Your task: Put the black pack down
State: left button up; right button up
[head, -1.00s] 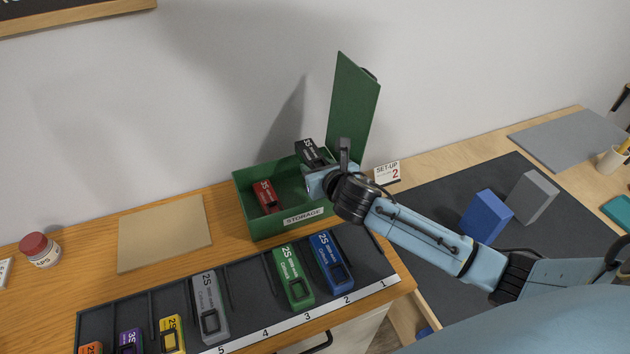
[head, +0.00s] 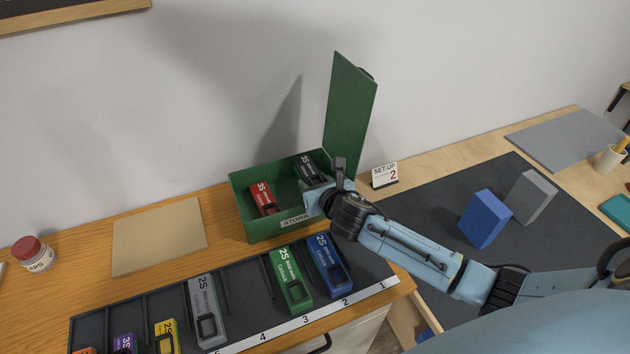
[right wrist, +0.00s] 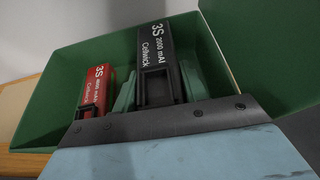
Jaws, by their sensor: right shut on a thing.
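The black pack (head: 308,168), marked 3S, is inside the green storage box (head: 240,193), at its right side. It also shows in the right wrist view (right wrist: 154,55). My right gripper (head: 316,184) is shut on the pack's near end, with a finger on each side of it (right wrist: 155,88). I cannot tell whether the pack touches the box floor. A red pack (head: 264,199) lies in the box to the left of the black one, apart from it. My left gripper is not in view.
The box's green lid (head: 349,108) stands open at the right. In front, a dark slotted rack (head: 255,295) holds green, blue, grey and other packs. A tan mat (head: 160,236) lies clear at left. A set-up sign (head: 384,175) stands right of the lid.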

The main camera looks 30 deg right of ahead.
jog(key=o, duration=1.2)
jog(key=shift+r, duration=0.2)
jog(key=v, duration=0.4)
jog(key=p+v, duration=0.1)
jog(key=v, duration=0.7)
jog(key=shift+r, duration=0.4)
